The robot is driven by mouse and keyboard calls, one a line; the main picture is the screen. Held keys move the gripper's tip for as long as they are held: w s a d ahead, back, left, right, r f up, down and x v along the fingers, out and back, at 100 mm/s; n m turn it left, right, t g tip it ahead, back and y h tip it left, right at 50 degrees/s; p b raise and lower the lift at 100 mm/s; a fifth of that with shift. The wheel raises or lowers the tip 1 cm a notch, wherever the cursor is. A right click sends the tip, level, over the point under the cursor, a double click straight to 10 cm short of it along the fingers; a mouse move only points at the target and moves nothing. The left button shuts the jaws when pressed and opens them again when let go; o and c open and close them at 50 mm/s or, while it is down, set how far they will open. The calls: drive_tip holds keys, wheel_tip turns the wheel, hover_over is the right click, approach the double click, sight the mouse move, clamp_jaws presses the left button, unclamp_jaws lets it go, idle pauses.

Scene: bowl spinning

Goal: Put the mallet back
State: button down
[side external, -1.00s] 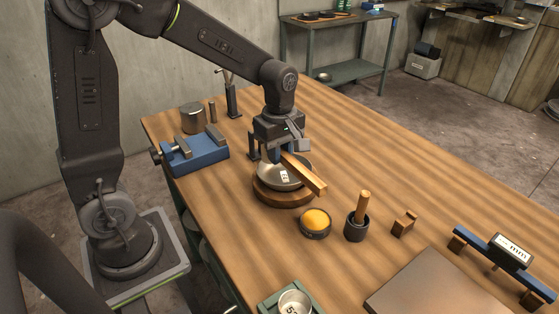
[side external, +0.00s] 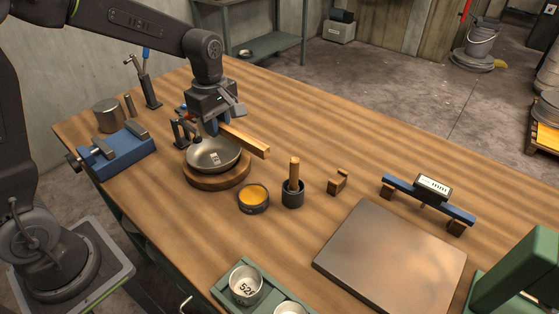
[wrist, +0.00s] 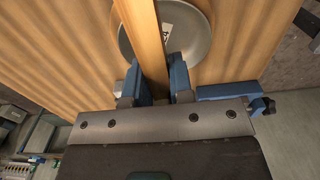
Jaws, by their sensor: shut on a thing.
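My gripper (side external: 218,127) is shut on a long light wooden bar (side external: 247,140), which I take to be the mallet; no separate head shows. The bar is roughly level above the metal bowl (side external: 205,162), its free end past the bowl's right rim. The bowl sits on a round wooden base (side external: 218,182). In the wrist view the bar (wrist: 146,45) runs between the blue fingers (wrist: 157,84) and hides part of the bowl (wrist: 190,45). A dark forked stand (side external: 181,133) is just left of the bowl.
A blue vise (side external: 122,152) is left. In front of the bowl are a yellow-topped tin (side external: 253,198), a dark cup (side external: 293,197) with a wooden handle, and a small wooden block (side external: 338,183). A flat plate (side external: 392,258) lies right. Table behind the bar is clear.

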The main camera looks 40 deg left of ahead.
drive_tip(key=w+d+r, duration=0.1)
drive_tip(key=w+d, duration=0.2)
drive_tip(key=w, duration=0.7)
drive_tip(key=w+d+f, duration=0.1)
drive_tip(key=d+f, duration=0.1)
drive_tip(key=d, duration=0.1)
drive_tip(key=w+d+f, duration=0.1)
drive_tip(key=d+f, duration=0.1)
drive_tip(key=d, duration=0.2)
drive_tip(key=w+d+f, duration=0.1)
drive_tip(key=d+f, duration=0.1)
drive_tip(key=d, duration=0.2)
drive_tip(key=shift+w+d+f, duration=0.1)
drive_tip(key=shift+d+f, duration=0.15)
drive_tip(key=shift+f, duration=2.15)
drive_tip(key=shift+f, duration=0.2)
drive_tip(key=c, duration=1)
unclamp_jaws()
wheel_tip(320, 180, up, 12)
drive_tip(key=shift+r, duration=0.2)
